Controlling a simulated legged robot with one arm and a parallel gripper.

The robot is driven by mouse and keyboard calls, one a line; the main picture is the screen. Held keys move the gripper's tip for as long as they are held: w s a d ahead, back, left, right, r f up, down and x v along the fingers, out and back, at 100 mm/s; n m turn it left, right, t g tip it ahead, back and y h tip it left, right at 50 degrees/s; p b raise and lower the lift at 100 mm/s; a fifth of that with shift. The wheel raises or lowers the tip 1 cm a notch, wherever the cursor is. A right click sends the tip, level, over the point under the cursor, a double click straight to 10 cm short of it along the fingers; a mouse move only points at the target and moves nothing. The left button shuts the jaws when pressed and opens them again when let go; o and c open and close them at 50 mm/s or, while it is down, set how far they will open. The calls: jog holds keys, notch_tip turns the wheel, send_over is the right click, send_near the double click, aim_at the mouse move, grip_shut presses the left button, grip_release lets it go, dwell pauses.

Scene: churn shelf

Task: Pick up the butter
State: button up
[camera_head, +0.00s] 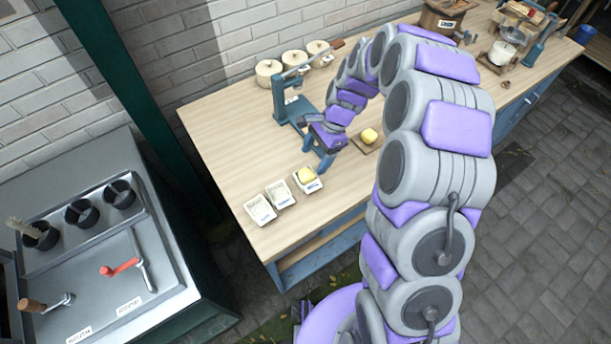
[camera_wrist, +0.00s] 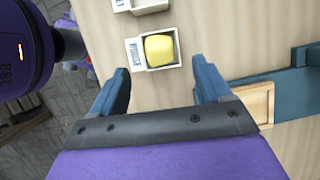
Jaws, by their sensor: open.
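A yellow lump of butter (camera_head: 307,173) sits in a small white labelled tray (camera_head: 317,186) near the table's front left edge. In the wrist view the same butter (camera_wrist: 159,50) lies in its tray (camera_wrist: 133,54), beyond the fingertips and roughly centred between them. My gripper (camera_head: 317,158) is open and empty, close to that tray on its far right side; its spread blue fingers also show in the wrist view (camera_wrist: 160,75). A second yellow lump (camera_head: 369,136) rests on a small wooden board (camera_head: 359,147) to the right.
Two more white trays (camera_head: 260,210) (camera_head: 280,194) stand left of the butter's tray. A blue metal stand (camera_head: 288,105) is behind my gripper, with several lidded pots (camera_head: 268,71) at the wall. Bare wooden tabletop (camera_head: 225,120) lies to the left.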

aim_at(307, 171)
jog(key=shift+b+x, duration=0.85)
jog(key=shift+x, duration=1.9)
jog(key=shift+a+r, duration=0.1)
jog(key=c, duration=1.2)
jog(key=shift+o, duration=0.2)
jog(key=shift+r, duration=0.2)
